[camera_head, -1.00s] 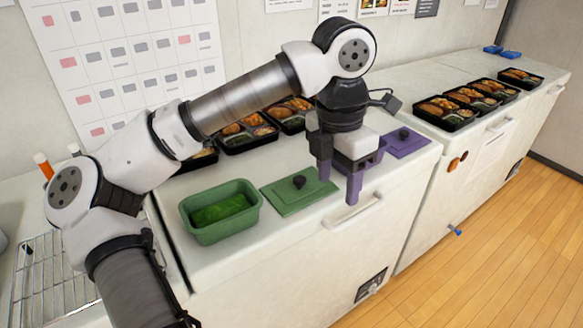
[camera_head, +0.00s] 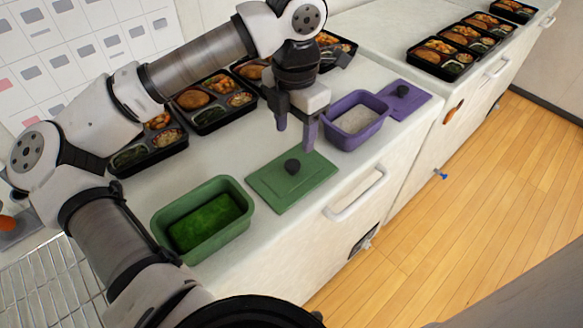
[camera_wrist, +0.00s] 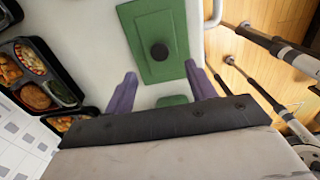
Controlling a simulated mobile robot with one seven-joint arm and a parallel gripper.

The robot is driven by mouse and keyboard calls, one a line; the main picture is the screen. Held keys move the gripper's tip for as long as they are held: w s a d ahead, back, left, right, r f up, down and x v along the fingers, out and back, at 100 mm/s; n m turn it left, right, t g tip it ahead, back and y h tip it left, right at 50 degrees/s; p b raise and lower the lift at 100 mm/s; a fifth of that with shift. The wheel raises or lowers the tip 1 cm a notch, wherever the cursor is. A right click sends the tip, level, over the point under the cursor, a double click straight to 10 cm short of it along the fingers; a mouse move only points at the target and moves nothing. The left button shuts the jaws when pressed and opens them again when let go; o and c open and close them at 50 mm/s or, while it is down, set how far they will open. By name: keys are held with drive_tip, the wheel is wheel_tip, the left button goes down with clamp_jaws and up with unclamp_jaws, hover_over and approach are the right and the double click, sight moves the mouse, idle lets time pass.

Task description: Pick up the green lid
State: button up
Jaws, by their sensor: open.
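The green lid (camera_head: 312,182) lies flat on the white counter, with a round black knob (camera_head: 292,166) standing up at its middle. It also shows in the wrist view (camera_wrist: 152,38), ahead of the fingertips. My gripper (camera_head: 295,137) is open and empty, with its purple fingers pointing down. It hangs above the counter at the back of the lid, near the knob in the head view. In the wrist view the two fingers (camera_wrist: 160,80) are spread apart, and the knob lies beyond them, roughly in line with the gap.
A green container (camera_head: 158,222) with green contents stands left of the lid. A purple container (camera_head: 384,104) and purple lid (camera_head: 420,97) are to the right. Several black bento trays (camera_head: 181,153) line the back. The counter's front edge and a handle (camera_head: 358,197) are near the lid.

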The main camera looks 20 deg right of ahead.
sight(293, 163)
wheel_tip(293, 163, down, 3)
drive_tip(key=shift+a+f+p, duration=0.15)
drive_tip(key=shift+f+p, duration=1)
drive_tip(key=shift+f, duration=1.5)
drive_tip(key=shift+c, duration=0.4)
drive_tip(key=c, duration=1)
drive_tip(key=shift+r, duration=0.1)
